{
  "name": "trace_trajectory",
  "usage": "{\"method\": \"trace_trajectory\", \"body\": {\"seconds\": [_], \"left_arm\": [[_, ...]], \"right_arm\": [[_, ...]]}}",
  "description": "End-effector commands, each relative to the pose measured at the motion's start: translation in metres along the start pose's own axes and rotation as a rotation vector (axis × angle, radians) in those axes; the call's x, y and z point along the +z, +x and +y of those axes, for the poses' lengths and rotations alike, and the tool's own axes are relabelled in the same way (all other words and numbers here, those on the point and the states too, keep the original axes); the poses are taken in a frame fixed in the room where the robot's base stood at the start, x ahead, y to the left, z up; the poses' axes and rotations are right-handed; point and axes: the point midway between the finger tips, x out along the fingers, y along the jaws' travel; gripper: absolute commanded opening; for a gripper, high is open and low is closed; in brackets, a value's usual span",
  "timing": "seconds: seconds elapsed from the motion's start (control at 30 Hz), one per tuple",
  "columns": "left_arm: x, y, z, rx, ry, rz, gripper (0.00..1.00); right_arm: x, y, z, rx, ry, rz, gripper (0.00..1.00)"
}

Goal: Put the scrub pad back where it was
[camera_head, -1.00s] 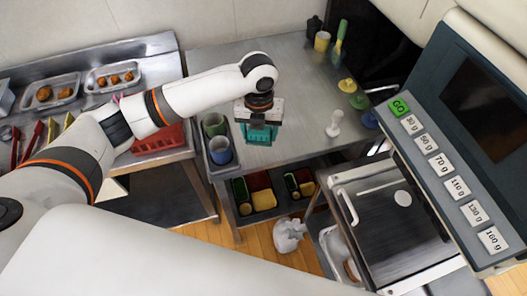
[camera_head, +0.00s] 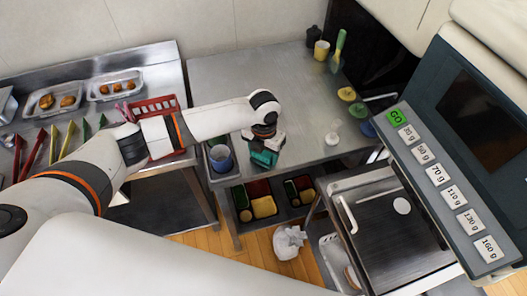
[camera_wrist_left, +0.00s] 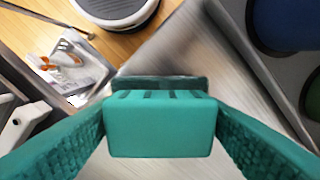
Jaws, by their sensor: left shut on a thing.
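The scrub pad (camera_wrist_left: 160,125) is a teal block with a darker green layer along its far edge. My left gripper (camera_head: 265,150) is shut on it, and the pad sits between the two teal fingers in the left wrist view. In the head view the pad (camera_head: 265,158) shows at the front edge of the steel table (camera_head: 300,90), to the right of the cup holder. I cannot tell whether it touches the table. My right gripper is out of view.
A blue cup (camera_head: 221,158) stands in a holder just left of the gripper. A white stamp-like piece (camera_head: 331,138) and coloured discs (camera_head: 346,94) lie to the right. Bins (camera_head: 262,205) sit below, with a white bag (camera_head: 289,241) on the floor. The table's middle is clear.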

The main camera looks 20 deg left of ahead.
Motion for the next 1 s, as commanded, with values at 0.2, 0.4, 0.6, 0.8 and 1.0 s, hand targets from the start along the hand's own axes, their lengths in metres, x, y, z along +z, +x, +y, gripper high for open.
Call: {"method": "trace_trajectory", "body": {"seconds": [0.2,0.4,0.6,0.8,1.0], "left_arm": [[0.0,0.005,0.0,0.0,0.001,0.001,0.45],[0.0,0.009,0.0,0.0,0.001,0.001,0.64],[0.0,0.008,0.0,0.0,0.001,0.001,0.85],[0.0,0.007,0.0,0.0,0.0,0.001,0.85],[-0.001,-0.011,-0.001,-0.001,0.0,0.004,0.85]], "right_arm": [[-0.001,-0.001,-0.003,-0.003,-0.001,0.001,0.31],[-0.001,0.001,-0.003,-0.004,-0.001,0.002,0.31],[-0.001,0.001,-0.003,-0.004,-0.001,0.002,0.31],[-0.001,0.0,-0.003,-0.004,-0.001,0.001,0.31],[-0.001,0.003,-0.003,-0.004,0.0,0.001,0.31]]}}
